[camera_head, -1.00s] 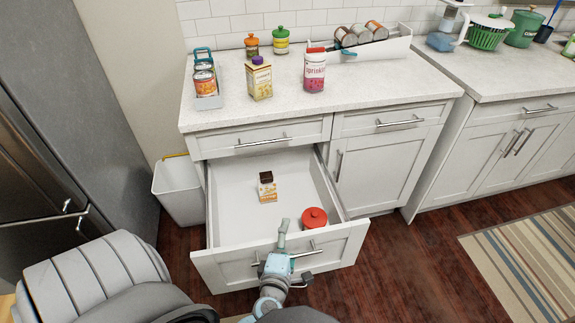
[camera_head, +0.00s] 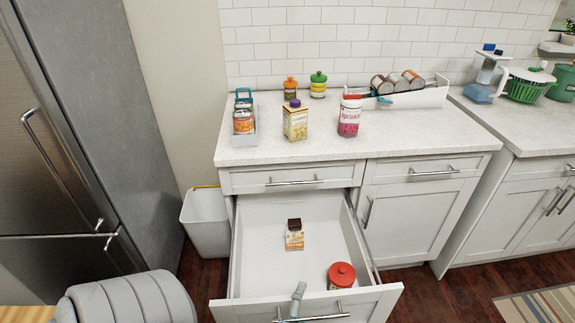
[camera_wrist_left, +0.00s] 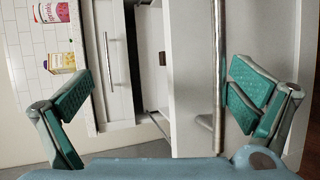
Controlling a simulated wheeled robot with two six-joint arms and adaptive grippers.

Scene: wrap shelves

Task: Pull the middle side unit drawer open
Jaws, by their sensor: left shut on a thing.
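The middle drawer (camera_head: 262,312) of the white side unit stands pulled out, below a shut top drawer (camera_head: 290,178). Its bar handle (camera_head: 330,317) is at the bottom edge of the head view and runs upright in the left wrist view (camera_wrist_left: 218,60). My left gripper (camera_wrist_left: 162,75) is at this handle and shut on it, though its teal fingers look wide apart, with the bar nearer the right finger. In the head view only one finger shows, over the drawer front. My right gripper is not in view.
Inside the drawer are a small carton (camera_head: 294,238) and a red-lidded jar (camera_head: 341,275). The counter (camera_head: 400,140) holds jars, a box and cans. A bin (camera_head: 205,222) and the fridge (camera_head: 90,110) stand left.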

